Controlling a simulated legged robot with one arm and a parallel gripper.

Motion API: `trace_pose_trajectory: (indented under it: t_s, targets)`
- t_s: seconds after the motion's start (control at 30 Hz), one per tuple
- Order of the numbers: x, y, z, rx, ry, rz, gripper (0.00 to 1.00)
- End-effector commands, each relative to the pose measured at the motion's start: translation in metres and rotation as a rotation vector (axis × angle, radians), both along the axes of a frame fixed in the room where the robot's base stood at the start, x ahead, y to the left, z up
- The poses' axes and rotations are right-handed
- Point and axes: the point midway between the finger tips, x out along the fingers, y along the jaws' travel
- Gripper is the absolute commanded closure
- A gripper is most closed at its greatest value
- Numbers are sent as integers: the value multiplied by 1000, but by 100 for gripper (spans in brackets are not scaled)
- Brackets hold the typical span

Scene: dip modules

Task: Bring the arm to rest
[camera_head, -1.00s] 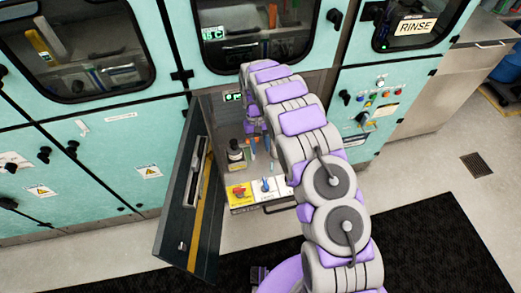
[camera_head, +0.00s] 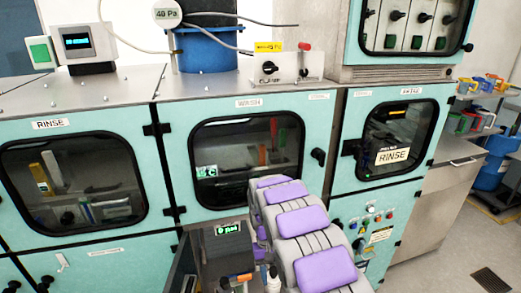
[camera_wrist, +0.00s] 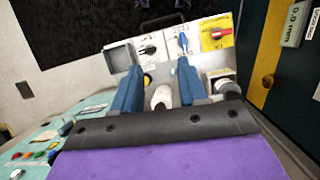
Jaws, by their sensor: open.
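My gripper's fingers are hidden in the head view behind my arm.
A control panel (camera_wrist: 149,47) with knobs and a red-on-yellow switch (camera_wrist: 216,33) lies beyond the fingers. The compartment's open door (camera_head: 183,266) is left of my arm. Floor (camera_head: 455,250) shows at right.

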Motion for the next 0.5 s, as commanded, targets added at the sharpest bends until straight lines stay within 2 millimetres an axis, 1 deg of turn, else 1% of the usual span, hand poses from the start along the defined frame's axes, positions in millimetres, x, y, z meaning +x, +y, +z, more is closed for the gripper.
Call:
trace_pose_trajectory:
  t_s: [0.03, 0.1, 0.17, 0.2, 0.3, 0.37, 0.4, 0.5]
  targets:
    - [-7, -8, 14, -2, -10, -13, 57]
    - [-17, -17, 32, -4, -21, -29, 57]
    - [-26, -25, 45, -5, -29, -43, 57]
    - [-34, -30, 54, -6, -35, -51, 57]
    - [-52, -41, 75, -6, -50, -71, 57]
    - [-65, -48, 86, -5, -54, -83, 57]
    - [-73, -52, 94, -4, -63, -91, 57]
    - [-96, -62, 111, -2, -73, -110, 57]
